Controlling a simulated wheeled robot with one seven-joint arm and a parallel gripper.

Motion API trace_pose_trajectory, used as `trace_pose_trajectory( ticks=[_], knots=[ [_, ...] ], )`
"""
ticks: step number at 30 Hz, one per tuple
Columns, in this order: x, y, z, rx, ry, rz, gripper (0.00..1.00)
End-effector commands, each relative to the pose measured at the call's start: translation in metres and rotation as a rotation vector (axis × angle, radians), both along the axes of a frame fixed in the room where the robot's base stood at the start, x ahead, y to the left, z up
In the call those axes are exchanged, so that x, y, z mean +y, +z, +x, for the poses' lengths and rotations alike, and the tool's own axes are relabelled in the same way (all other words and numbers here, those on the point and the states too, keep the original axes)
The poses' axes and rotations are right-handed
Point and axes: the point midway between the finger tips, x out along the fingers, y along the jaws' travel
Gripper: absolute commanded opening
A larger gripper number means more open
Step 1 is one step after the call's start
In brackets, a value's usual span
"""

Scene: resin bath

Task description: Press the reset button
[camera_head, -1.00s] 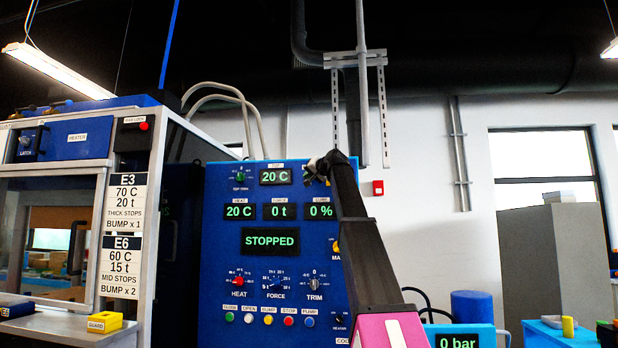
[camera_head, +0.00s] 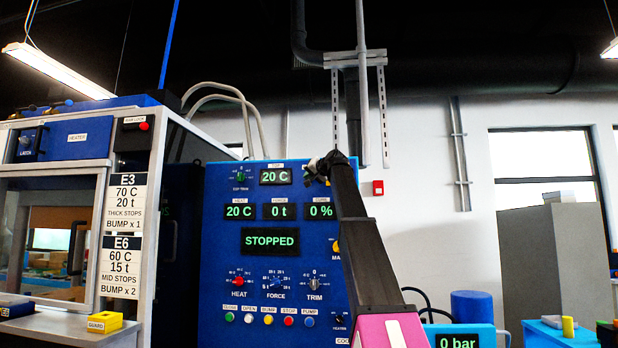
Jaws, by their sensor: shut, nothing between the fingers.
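The blue control panel (camera_head: 222,285) stands in the middle, with lit displays; the large one (camera_head: 270,241) reads STOPPED. My gripper (camera_head: 317,169) is small in the picture, shut and empty, in front of the panel's upper right corner. I cannot tell whether it touches the panel. No label that reads RESET can be made out. A pale label at the upper right is mostly hidden behind my gripper. My arm also covers the panel's right edge, where a yellow control (camera_head: 336,246) shows only in part.
A row of several coloured buttons runs below the knobs, including a red stop button (camera_head: 289,321). Left of the panel is a white-framed press (camera_head: 157,190) with setting cards (camera_head: 122,265). A blue unit reading 0 bar (camera_head: 484,330) stands at the lower right.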

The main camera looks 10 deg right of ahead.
Motion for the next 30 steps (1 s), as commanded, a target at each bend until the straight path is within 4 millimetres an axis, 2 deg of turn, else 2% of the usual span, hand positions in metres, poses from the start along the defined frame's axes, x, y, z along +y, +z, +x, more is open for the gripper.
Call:
trace_pose_trajectory(
  ticks=[30],
  knots=[
    [-0.0028,0.0001,0.0085,0.0,0.0,0.0,0.0]
  ],
)
